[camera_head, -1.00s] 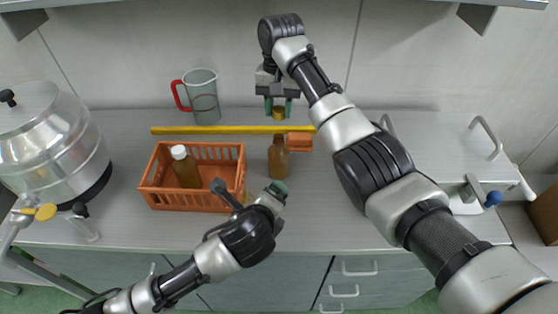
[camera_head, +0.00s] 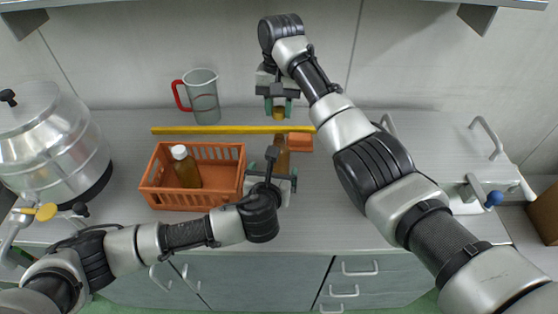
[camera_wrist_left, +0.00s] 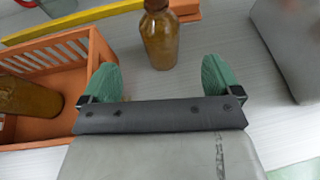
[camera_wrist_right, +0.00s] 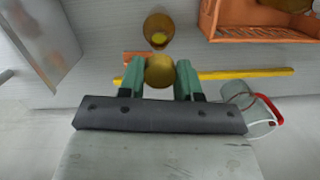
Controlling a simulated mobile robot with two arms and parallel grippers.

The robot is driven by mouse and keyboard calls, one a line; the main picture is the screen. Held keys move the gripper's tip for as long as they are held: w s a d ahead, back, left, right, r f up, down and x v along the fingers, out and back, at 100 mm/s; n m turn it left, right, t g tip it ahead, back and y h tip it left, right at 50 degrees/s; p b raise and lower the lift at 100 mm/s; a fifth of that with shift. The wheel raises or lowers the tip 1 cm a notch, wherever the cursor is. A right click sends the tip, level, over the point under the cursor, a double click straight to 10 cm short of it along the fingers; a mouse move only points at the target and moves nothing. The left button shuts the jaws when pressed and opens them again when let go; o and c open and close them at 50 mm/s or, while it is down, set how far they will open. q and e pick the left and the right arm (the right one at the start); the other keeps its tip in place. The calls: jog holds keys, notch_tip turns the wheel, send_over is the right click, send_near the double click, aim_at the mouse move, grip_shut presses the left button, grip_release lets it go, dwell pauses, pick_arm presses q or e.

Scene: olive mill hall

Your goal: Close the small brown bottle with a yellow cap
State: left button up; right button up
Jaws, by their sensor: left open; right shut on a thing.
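The small brown bottle (camera_head: 282,146) stands upright on the bench, partly hidden by my left arm in the head view. In the left wrist view the bottle (camera_wrist_left: 159,40) is just beyond the fingertips. The right wrist view shows its bare mouth from above (camera_wrist_right: 158,32). My left gripper (camera_head: 272,176) is open, low in front of the bottle, its green fingers apart and nothing between them. My right gripper (camera_head: 278,108) is shut on the yellow cap (camera_wrist_right: 160,70), held above the bench, behind the bottle in the head view.
An orange crate (camera_head: 197,206) left of the bottle holds another brown bottle with a white cap (camera_head: 186,168). A yellow bar (camera_head: 215,130) and an orange block (camera_head: 300,142) lie behind. A red-handled jug (camera_head: 203,98) and metal vessel (camera_head: 50,140) stand left.

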aim_at(278, 138)
pick_arm(q)
jog(key=x, duration=1.1)
jog(key=shift+w, duration=0.1)
jog(key=c, duration=1.3)
jog(key=shift+a+f, duration=0.1)
jog(key=shift+c, duration=0.2)
pick_arm(e)
jog(key=shift+f, duration=2.55)
jog(key=shift+s, duration=0.1)
jog(key=shift+f, duration=0.9)
jog(key=shift+f, duration=0.5)
pick_arm(q)
grip_shut()
pick_arm(e)
jog(key=shift+m, duration=1.8)
